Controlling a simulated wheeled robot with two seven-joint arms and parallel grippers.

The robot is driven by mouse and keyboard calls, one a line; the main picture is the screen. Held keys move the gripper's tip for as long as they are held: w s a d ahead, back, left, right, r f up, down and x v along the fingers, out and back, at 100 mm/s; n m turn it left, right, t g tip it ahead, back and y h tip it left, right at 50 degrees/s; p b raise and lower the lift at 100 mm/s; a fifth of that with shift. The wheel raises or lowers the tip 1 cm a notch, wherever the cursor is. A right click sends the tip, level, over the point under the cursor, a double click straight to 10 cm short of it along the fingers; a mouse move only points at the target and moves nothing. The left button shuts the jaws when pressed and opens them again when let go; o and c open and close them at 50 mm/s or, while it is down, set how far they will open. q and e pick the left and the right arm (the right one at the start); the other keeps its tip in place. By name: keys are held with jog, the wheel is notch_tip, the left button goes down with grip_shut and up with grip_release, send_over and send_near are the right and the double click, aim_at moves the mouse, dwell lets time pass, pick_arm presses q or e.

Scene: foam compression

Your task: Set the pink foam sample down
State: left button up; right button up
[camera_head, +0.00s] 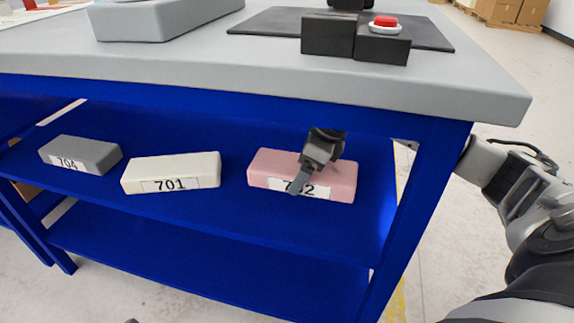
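The pink foam sample (262,168), a block with a white label partly covered by a finger, is on the upper blue shelf (235,208) under the worktop. It looks level, and I see no clear gap beneath it. My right gripper (309,178) reaches in from the right side and is over the block. One finger lies across its front face and label. The other finger is hidden, so I cannot tell whether the gripper is closed on the block or loose around it.
A cream block (171,170) labelled 701 and a grey block (82,153) labelled 704 sit to the left on the same shelf. The blue leg (408,240) and grey worktop (300,80) frame the opening. A red button (384,21) is on top.

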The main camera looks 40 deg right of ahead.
aim_at(290, 163)
jog(key=shift+w+a, duration=1)
jog(key=shift+w, duration=0.15)
jog(key=shift+w+a+f, duration=0.15)
notch_tip(290, 163, down, 4)
jog(key=b, duration=0.3)
jog(key=shift+r, duration=0.25)
pick_arm(q)
jog(key=shift+d+r+n+t+h, duration=0.25)
jog(key=shift+r+n+t+h, duration=0.05)
jog(key=shift+n+h, duration=0.1)
pick_arm(e)
jog(key=shift+r, duration=0.1)
